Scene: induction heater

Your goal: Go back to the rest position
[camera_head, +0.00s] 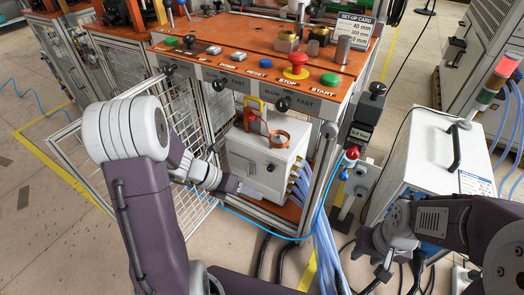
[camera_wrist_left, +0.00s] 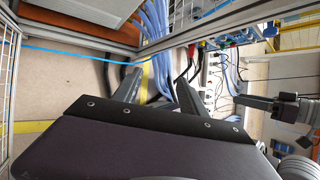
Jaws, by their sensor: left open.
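My left arm reaches in from the bottom of the head view. Its gripper (camera_head: 236,186) is at the front left of the white heater box (camera_head: 262,160), inside the frame under the orange panel. In the left wrist view the two dark fingers of my left gripper (camera_wrist_left: 158,88) stand apart with nothing between them. Whether the gripper touches the box cannot be told. My right arm comes in from the right. Its gripper (camera_head: 384,268) hangs low in front of the white and blue unit (camera_head: 440,150); its finger gap is unclear.
The orange control panel (camera_head: 215,65) with buttons overhangs the white box. A copper coil (camera_head: 277,139) sits on the box. A mesh door (camera_head: 85,160) stands open at the left. A blue cable (camera_head: 255,230) and thick blue hoses (camera_head: 325,250) hang in front. Floor shows at left.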

